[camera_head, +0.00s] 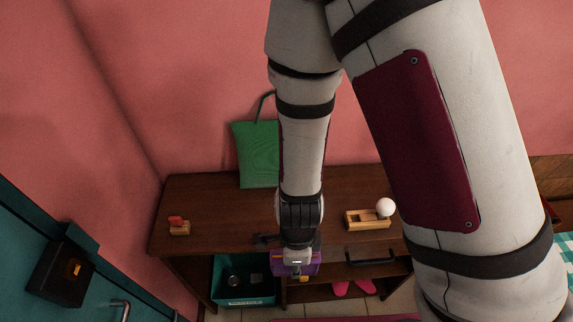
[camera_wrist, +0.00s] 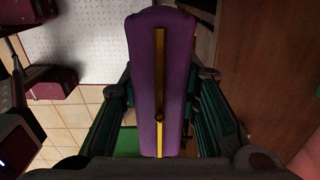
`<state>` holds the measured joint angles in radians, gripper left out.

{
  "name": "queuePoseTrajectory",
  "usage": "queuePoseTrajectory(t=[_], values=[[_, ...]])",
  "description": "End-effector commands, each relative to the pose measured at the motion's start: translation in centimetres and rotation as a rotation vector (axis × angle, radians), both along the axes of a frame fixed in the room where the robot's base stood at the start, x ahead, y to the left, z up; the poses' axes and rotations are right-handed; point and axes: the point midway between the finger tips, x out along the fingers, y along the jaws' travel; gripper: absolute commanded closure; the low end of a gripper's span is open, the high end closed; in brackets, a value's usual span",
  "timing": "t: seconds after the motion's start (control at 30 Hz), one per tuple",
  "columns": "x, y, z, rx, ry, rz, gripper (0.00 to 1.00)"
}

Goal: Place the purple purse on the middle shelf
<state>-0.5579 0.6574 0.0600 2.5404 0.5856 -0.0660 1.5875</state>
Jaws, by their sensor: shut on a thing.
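The purple purse (camera_head: 309,266) is in front of the dark wooden shelf unit (camera_head: 215,190), just below the level of its top board. My gripper (camera_head: 297,258) is shut on the purse and partly hides it from above. In the wrist view the purse (camera_wrist: 146,80) stands lengthwise between the two fingers, with a gold strip down its middle. The space under the top board is mostly hidden in the head view, so I cannot tell whether the purse touches a shelf.
On the top board are a small red-topped object (camera_head: 178,224), a green bag (camera_head: 257,160) against the wall, and a wooden holder (camera_head: 366,219) with a white ball (camera_head: 386,207). A teal bin (camera_head: 243,299) is below left. Pink shoes (camera_head: 352,288) are lower right.

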Motion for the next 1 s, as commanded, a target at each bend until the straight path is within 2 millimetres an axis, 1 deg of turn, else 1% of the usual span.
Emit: queuePoseTrajectory(t=[0.13, 0.23, 0.33, 0.43, 0.5, 0.57, 0.6, 0.7, 0.8, 0.9, 1.0], values=[[3.1, 1.0, 0.2, 0.001, -0.006, 0.143, 1.0], [6.4, 1.4, 0.6, 0.001, -0.008, 0.294, 1.0], [10.0, 1.1, 1.2, -0.001, -0.008, 0.464, 1.0], [13.5, 0.1, 2.1, 0.0, -0.006, 0.632, 1.0], [15.9, -1.0, 2.8, -0.001, -0.006, 0.747, 1.0], [17.9, -2.2, 3.4, -0.002, -0.006, 0.847, 1.0], [19.2, -3.0, 3.9, -0.002, -0.006, 0.911, 1.0], [22.2, -5.5, 5.1, -0.002, -0.005, 1.065, 1.0], [24.7, -8.2, 6.3, -0.002, -0.005, 1.206, 1.0], [26.7, -10.9, 7.5, -0.002, -0.003, 1.33, 1.0], [28.2, -13.3, 8.6, -0.002, -0.003, 1.428, 1.0]])
